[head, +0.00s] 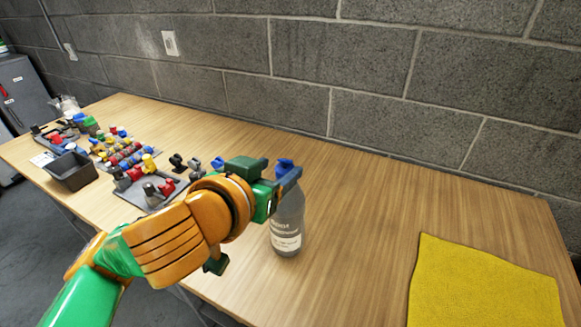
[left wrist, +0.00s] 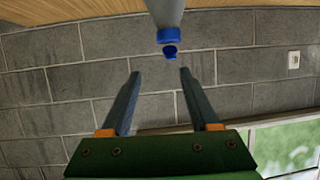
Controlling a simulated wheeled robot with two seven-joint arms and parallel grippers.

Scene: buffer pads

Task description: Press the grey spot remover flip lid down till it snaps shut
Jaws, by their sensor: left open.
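The spot remover is a grey bottle (head: 288,222) with a pale label, upright on the wooden table. In the left wrist view the picture is upside down; the grey bottle (left wrist: 166,12) comes in at the top with a blue collar (left wrist: 173,34). A blue flip lid (left wrist: 170,50) stands up off the collar, apparently open. My left gripper (left wrist: 160,73) is open, nothing between its fingers, the lid just past the fingertips. The right gripper is out of view.
A yellow cloth (head: 485,285) lies at the right. A dark bin (head: 72,171) and trays of coloured knobs and parts (head: 125,152) stand at the left. A grey block wall (head: 370,70) runs behind the table. The table right of the bottle is clear up to the cloth.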

